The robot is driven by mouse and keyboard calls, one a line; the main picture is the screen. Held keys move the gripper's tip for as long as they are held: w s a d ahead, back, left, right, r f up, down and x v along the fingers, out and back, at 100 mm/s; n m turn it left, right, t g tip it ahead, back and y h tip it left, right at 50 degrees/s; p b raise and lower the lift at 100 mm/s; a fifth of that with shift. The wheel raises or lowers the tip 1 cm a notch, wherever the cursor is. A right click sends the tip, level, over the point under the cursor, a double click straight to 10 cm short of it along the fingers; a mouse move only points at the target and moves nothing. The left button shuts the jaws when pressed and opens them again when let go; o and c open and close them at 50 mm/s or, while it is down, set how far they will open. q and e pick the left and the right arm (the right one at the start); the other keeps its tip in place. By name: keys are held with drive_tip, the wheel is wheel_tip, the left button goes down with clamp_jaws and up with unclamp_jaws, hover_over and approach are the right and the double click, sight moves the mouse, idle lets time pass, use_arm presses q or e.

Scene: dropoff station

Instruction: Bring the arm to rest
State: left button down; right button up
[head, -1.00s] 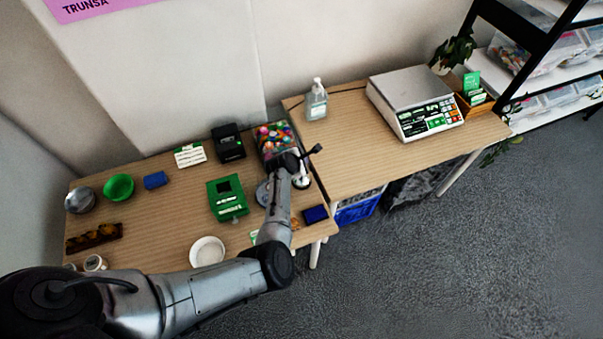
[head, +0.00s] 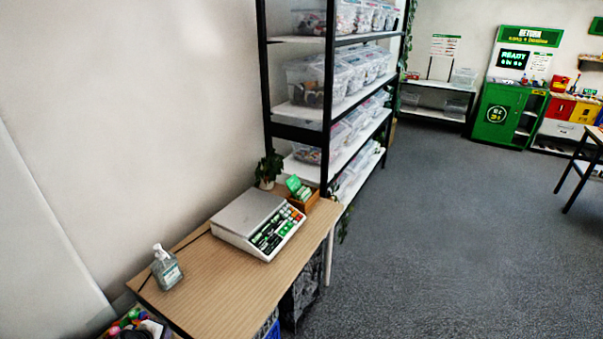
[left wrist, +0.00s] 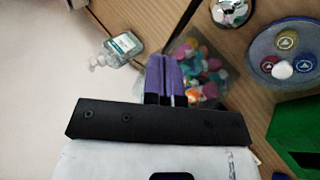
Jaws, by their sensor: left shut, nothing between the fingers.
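My left gripper (left wrist: 166,80) shows in the left wrist view, its two purple-faced fingers together with nothing between them. It is over the wooden table, in front of a clear bin of colourful pieces (left wrist: 208,62). In the head view my left arm is almost wholly out of the picture. Only a small dark and pale shape shows at the bottom left edge, by the bin (head: 118,328), and I cannot tell which part it is. My right gripper is in neither view.
A sanitizer bottle (head: 166,268) and a scale (head: 258,226) stand on the wooden table (head: 215,292). A shelf rack (head: 325,120) stands behind. The left wrist view shows a round tray with discs (left wrist: 262,66) and a green box (left wrist: 290,125). Grey floor (head: 450,240) is clear at right.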

use_arm(q)
wheel_tip(320, 180, up, 12)
drive_tip(key=a+m+t+y, duration=0.1)
drive_tip(key=m, duration=0.4)
drive_tip(key=s+d+r+m+y, duration=0.1)
drive_tip(key=s+d+r+m, duration=0.5)
drive_tip(key=s, duration=0.3)
drive_tip(key=s+d+f+m+g+h, duration=0.1)
drive_tip(key=s+d+f+m, duration=0.15)
drive_tip(key=s+d, duration=0.35)
drive_tip(key=s+d+f+m, duration=0.2)
drive_tip(key=s+d+f, duration=0.25)
drive_tip(key=s, duration=0.45)
drive_tip(key=s+d+f+m+g, duration=0.15)
drive_tip(key=s+f, duration=0.25)
drive_tip(key=s, duration=0.4)
drive_tip(key=s+f+g, duration=0.3)
drive_tip(key=s+f, duration=0.2)
drive_tip(key=s, duration=0.2)
wheel_tip(320, 180, up, 20)
drive_tip(key=p, duration=2)
drive_tip(key=shift+w+p, duration=0.25)
drive_tip(key=shift+p, duration=0.05)
drive_tip(key=shift+r, duration=0.1)
